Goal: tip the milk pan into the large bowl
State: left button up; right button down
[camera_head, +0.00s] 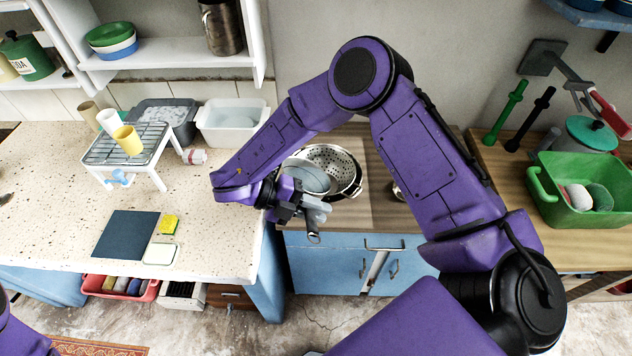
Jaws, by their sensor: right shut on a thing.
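My right gripper (313,212) is shut on the handle of a grey pan, which I take as the milk pan (308,177). The handle's end sticks out below the jaws. The pan's round body is tilted and partly hidden by my arm. It overlaps a shiny steel vessel with holes, like a colander (335,157), on the wooden counter behind. I cannot tell whether they touch, or what the pan holds. No vessel is clearly the large bowl; it may be partly hidden there. My left gripper is out of view.
The speckled stone worktop (60,185) on the left carries a wire rack (125,150), a white basin (232,125), a dark mat (125,234) and a yellow sponge (169,225). A green tub (575,215) stands on the right wooden counter. Blue cabinets (325,268) are below.

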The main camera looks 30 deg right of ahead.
jog(key=shift+d, duration=0.1)
jog(key=shift+s+d+r+n+y+p, duration=0.15)
jog(key=shift+d+r+n+y+p, duration=0.2)
jog(key=shift+d+y+p, duration=0.4)
dwell(1.1)
jog(key=shift+s+d+r+t+y+p, duration=0.1)
jog(key=shift+d+r+t+y+p, duration=0.15)
jog(key=shift+d+y, duration=0.3)
jog(key=shift+d+t+y+p, duration=0.15)
jog(key=shift+d+y+p, duration=0.2)
jog(key=shift+d+y, duration=0.15)
jog(key=shift+a, duration=0.15)
